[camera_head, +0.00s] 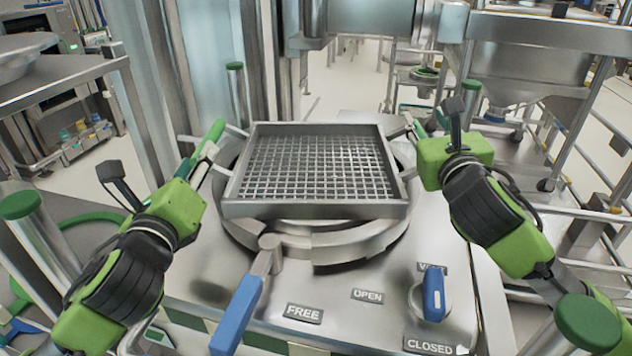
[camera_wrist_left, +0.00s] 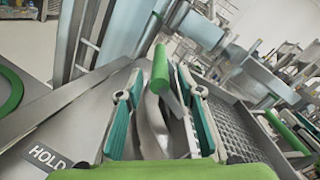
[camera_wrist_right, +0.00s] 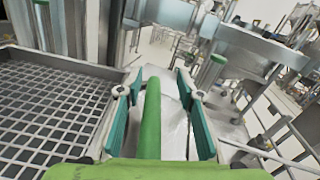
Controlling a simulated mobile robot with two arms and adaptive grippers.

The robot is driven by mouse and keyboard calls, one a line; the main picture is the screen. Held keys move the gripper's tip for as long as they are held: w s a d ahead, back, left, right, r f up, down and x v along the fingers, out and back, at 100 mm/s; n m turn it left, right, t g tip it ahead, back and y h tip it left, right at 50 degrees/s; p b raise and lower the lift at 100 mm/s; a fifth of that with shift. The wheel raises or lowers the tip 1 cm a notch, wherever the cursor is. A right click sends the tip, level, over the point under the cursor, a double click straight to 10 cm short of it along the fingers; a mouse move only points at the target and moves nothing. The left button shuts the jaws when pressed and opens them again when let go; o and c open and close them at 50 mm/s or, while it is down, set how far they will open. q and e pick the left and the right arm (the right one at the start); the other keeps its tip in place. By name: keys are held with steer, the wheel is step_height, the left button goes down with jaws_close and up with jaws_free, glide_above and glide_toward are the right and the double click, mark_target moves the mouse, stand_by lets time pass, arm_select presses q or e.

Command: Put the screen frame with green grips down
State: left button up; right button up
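The screen frame (camera_head: 318,211) is a square metal frame with a grid mesh. It appears to rest level over the round metal ring (camera_head: 330,246) of the machine. It has a green grip on its left (camera_head: 216,130) and one on its right (camera_head: 419,129). My left gripper (camera_wrist_left: 163,105) is open, with the left green grip (camera_wrist_left: 162,68) between its teal fingers and a gap visible. My right gripper (camera_wrist_right: 160,95) is open around the right green grip (camera_wrist_right: 151,120), with gaps on both sides. The mesh (camera_wrist_right: 50,105) also shows in the right wrist view.
A blue-handled lever (camera_head: 236,315) and a blue knob (camera_head: 433,294) are at the front of the machine top. Green-capped posts stand behind the frame (camera_head: 236,90) and at the right front (camera_head: 587,322). A steel table (camera_head: 60,78) is at left.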

step_height(320, 180, up, 6)
steer(key=shift+r, duration=0.1)
stand_by(0.4)
